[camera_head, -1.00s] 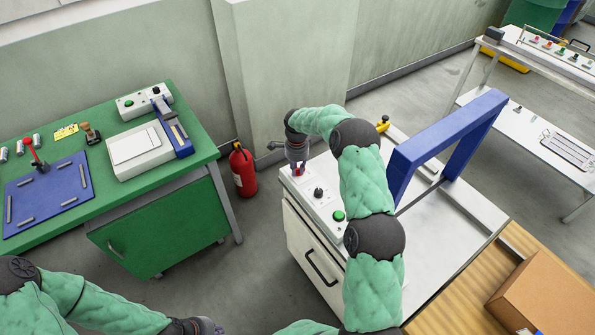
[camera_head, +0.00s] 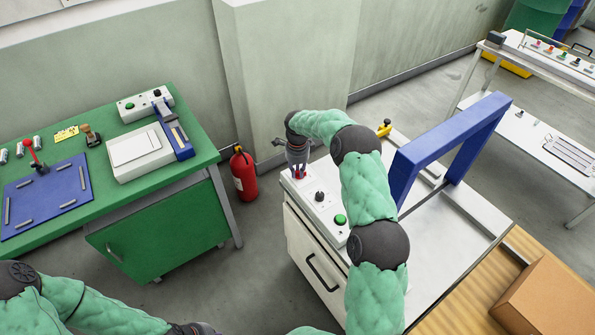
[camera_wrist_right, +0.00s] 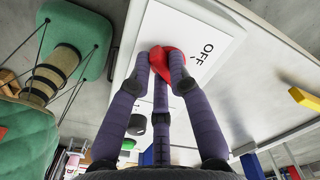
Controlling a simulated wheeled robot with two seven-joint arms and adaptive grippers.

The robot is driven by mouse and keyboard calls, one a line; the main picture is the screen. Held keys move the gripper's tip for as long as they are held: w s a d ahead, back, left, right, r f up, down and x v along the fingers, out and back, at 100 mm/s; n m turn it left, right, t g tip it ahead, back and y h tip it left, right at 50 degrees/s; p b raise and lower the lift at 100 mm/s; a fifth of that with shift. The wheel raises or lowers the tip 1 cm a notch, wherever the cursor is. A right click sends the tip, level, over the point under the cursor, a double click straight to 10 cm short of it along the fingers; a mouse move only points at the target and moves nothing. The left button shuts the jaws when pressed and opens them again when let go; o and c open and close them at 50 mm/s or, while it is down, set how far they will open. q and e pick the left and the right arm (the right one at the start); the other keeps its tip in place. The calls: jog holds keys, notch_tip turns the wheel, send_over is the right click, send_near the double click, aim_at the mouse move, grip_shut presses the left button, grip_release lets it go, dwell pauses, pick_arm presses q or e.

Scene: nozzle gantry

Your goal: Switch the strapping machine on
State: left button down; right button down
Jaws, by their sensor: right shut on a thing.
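The strapping machine is a white cabinet with a blue arch (camera_head: 450,140) across its top. Its panel (camera_head: 325,210) holds a red switch, a black knob (camera_head: 319,195) and a green button (camera_head: 340,219). My right gripper (camera_head: 298,174) points down at the panel's far left end. The fingers hide part of the switch. My left gripper (camera_head: 205,328) is at the bottom edge, cut off, its fingers unclear.
A green bench (camera_head: 205,150) on the left carries a white device (camera_head: 140,152) and a blue board (camera_head: 48,195). A red extinguisher (camera_head: 244,174) stands between bench and machine. A cardboard box (camera_head: 550,300) is at the lower right. Grey floor lies open between bench and machine.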

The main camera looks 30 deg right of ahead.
aim_at(297, 172)
jog(key=c, duration=1.1)
grip_release()
jog(key=shift+c, duration=0.2)
notch_tip(297, 172, up, 12)
